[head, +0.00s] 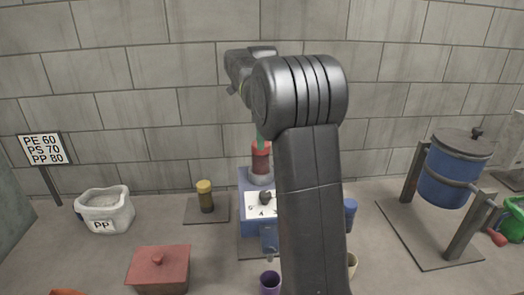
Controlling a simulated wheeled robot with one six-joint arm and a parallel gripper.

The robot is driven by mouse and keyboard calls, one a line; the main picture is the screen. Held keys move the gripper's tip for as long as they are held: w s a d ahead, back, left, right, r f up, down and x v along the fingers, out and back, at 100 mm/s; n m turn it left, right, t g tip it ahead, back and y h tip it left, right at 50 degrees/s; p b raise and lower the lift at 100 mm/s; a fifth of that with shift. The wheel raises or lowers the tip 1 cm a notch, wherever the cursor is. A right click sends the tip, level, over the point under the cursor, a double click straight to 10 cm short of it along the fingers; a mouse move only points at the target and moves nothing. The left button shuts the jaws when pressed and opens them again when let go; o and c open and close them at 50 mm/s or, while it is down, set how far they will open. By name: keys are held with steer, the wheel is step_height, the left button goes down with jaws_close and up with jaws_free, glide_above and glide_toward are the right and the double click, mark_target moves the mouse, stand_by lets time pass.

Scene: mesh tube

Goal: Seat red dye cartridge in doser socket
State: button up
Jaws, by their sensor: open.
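The red dye cartridge (261,160) stands upright at the top of the blue doser (246,183), in or on a grey collar, the socket (260,179). I cannot tell how deep it sits. The doser has a white dial plate with a dark knob on its front. My gripper (260,138) is mostly hidden behind my own arm. A small green part of it shows just above the cartridge's top. It is open; whether it still touches the cartridge is not clear.
A yellow-capped dark cartridge (205,197) stands on a plate to the left. A blue cylinder (349,211) shows right of my arm. A lidded red box (159,268), a purple cup (270,283) and a PP bag (105,210) are in front and left. A blue drum (455,172) stands right.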

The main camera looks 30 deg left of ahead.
mark_target(261, 162)
steer(key=shift+r, duration=1.85)
step_height(261, 162, down, 9)
steer(key=shift+r, duration=0.2)
